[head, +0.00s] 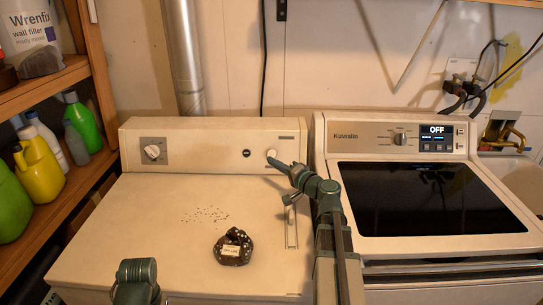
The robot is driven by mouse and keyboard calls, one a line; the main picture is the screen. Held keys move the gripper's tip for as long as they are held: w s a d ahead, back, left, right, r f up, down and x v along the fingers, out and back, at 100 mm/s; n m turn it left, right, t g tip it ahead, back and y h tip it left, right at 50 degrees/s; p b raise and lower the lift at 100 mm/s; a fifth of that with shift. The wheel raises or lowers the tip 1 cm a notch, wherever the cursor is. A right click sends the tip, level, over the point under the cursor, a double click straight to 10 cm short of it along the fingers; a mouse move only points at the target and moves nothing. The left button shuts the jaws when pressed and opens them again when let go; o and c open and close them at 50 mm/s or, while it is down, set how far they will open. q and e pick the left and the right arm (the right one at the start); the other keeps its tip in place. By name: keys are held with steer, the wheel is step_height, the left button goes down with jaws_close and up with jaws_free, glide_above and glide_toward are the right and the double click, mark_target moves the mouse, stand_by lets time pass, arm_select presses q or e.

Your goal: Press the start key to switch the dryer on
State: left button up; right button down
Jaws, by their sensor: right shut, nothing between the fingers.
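The dryer appears to be the cream machine (90,245) on the left, with a silver duct behind it. Its back panel holds a dial (153,150) at left, a small dark button (247,153) and a pale round key or knob (271,153) at right. My right gripper (273,161) is shut and empty, its tip right at the lower edge of the pale round control. I cannot tell whether it touches or presses it. Part of my left arm shows at the bottom, but its gripper is not in view.
The right machine (350,145) has a dark glass lid and a display (436,138) reading OFF. A dark patterned bundle with a label (233,248) and scattered specks lie on the left machine's top. Shelves with bottles (38,165) stand at left, a sink (515,175) at right.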

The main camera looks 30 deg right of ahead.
mark_target(268, 153)
steer(key=shift+w+d+f, duration=0.1)
steer(key=w+d+f+b, duration=0.3)
steer(key=w+d, duration=0.1)
steer(key=w, duration=0.2)
steer(key=shift+w, duration=0.4)
steer(key=shift+d, duration=0.1)
stand_by(1.8)
steer(key=shift+w+d+f, duration=0.15)
steer(key=shift+w, duration=0.2)
steer(key=shift+w+d+f+b, duration=0.1)
steer(key=shift+w+d+b, duration=0.15)
steer(key=shift+b, duration=0.1)
stand_by(0.6)
steer(key=shift+a, duration=0.1)
steer(key=shift+s+a+r+p, duration=0.25)
steer(key=shift+s+a+p, duration=0.1)
steer(key=shift+s, duration=0.25)
stand_by(0.3)
